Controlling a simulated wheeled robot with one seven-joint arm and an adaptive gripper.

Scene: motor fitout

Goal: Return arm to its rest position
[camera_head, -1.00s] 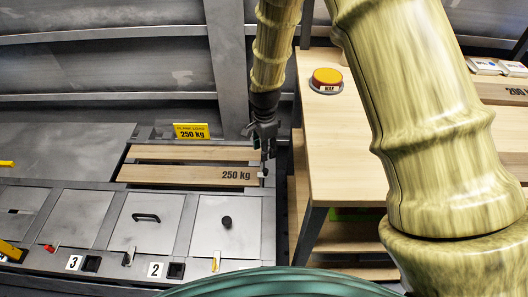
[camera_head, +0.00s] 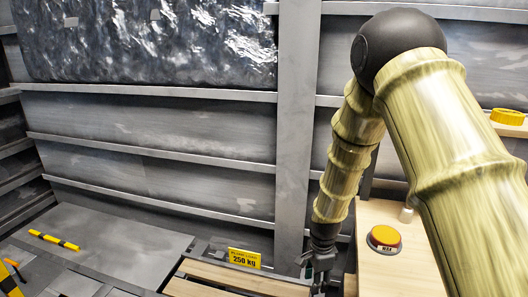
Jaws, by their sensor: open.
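My gripper (camera_head: 315,280) hangs at the end of my bamboo-textured arm, low in the head view and right of centre. It points down beside the right end of the wooden planks (camera_head: 215,280). It is dark, small in the picture and partly cut off by the bottom edge. Its jaws are open and I see nothing held in them. My arm bends at a black joint at the upper right.
A yellow "250 kg" sign (camera_head: 244,258) stands behind the planks. A yellow-black striped bar (camera_head: 54,240) lies on the grey deck at left. The ribbed wall (camera_head: 150,135) rises behind.

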